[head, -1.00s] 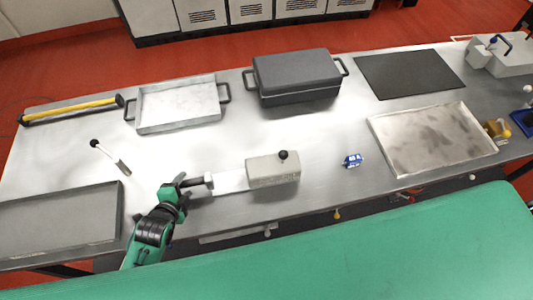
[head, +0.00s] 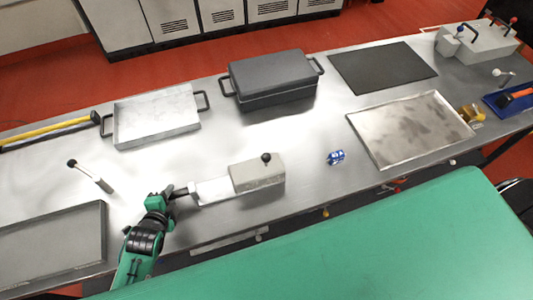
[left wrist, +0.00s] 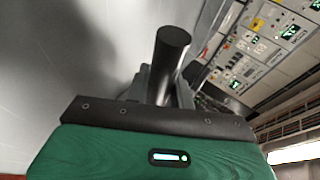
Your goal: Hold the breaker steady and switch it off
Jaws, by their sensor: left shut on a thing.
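The breaker (head: 257,175) is a pale grey box with a short lever and black ball knob (head: 266,157) standing up from its top. A flat pale plate (head: 215,190) runs from its left end to a small block with a dark bar handle. My left gripper (head: 178,193) is shut on that handle, left of the box. In the left wrist view a black round bar (left wrist: 168,65) stands between the fingers, whose tips are partly hidden. My right gripper is not in view.
A small blue object (head: 336,157) lies right of the breaker. A steel tray (head: 360,150) is further right. A dark lidded box (head: 272,80) stands behind. Bare table surrounds the breaker.

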